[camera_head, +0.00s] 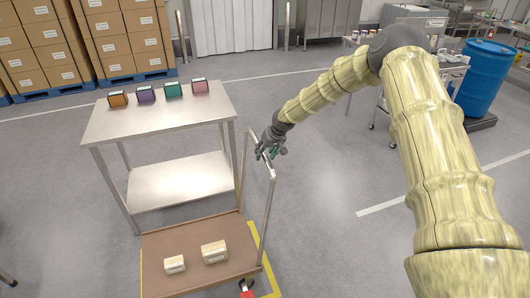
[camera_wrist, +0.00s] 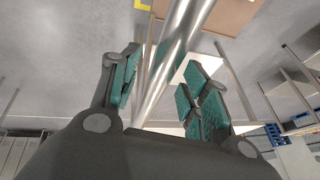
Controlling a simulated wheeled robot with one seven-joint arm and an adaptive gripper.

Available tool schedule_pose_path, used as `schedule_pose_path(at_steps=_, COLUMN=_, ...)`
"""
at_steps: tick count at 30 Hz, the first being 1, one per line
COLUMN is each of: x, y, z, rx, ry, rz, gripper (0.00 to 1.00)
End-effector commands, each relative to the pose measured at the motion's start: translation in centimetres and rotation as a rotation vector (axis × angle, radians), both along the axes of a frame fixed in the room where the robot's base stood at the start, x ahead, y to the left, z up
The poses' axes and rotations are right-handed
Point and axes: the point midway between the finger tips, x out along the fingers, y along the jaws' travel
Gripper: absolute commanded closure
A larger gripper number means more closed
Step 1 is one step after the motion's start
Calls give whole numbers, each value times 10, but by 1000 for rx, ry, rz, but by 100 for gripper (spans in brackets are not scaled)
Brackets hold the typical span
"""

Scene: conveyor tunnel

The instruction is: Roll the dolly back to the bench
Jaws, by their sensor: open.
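The dolly (camera_head: 197,242) has a flat brown deck and a metal push handle (camera_head: 271,200) on its right side. Two small cream boxes (camera_head: 214,252) (camera_head: 175,264) sit on its deck. The metal bench (camera_head: 165,124) stands just behind the dolly in the head view, with a lower shelf. I cannot tell whether dolly and bench touch. My gripper (camera_head: 270,152) is at the handle's top bar. In the wrist view the handle (camera_wrist: 172,62) runs between the green-padded fingers of my open gripper (camera_wrist: 160,85). Contact between the pads and the bar is not clear.
Several small boxes (camera_head: 146,95) stand in a row on the bench top. A yellow floor marking (camera_head: 266,270) shows beside the dolly. Stacked cartons (camera_head: 120,40) on pallets are at the back left. A blue barrel (camera_head: 483,78) and a wheeled cart stand right. Floor right of the handle is clear.

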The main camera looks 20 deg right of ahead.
Motion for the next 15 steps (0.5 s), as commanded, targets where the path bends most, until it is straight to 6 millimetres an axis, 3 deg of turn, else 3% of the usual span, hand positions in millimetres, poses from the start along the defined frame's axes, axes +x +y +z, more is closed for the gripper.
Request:
schedule_pose_path(at_steps=12, x=1, y=1, z=-5, rx=0, ry=0, rz=0, gripper=54)
schedule_pose_path(at_steps=13, x=1, y=1, z=-5, rx=0, ry=0, rz=0, gripper=56)
schedule_pose_path(at_steps=15, x=1, y=1, z=-5, rx=0, ry=1, rz=0, gripper=69)
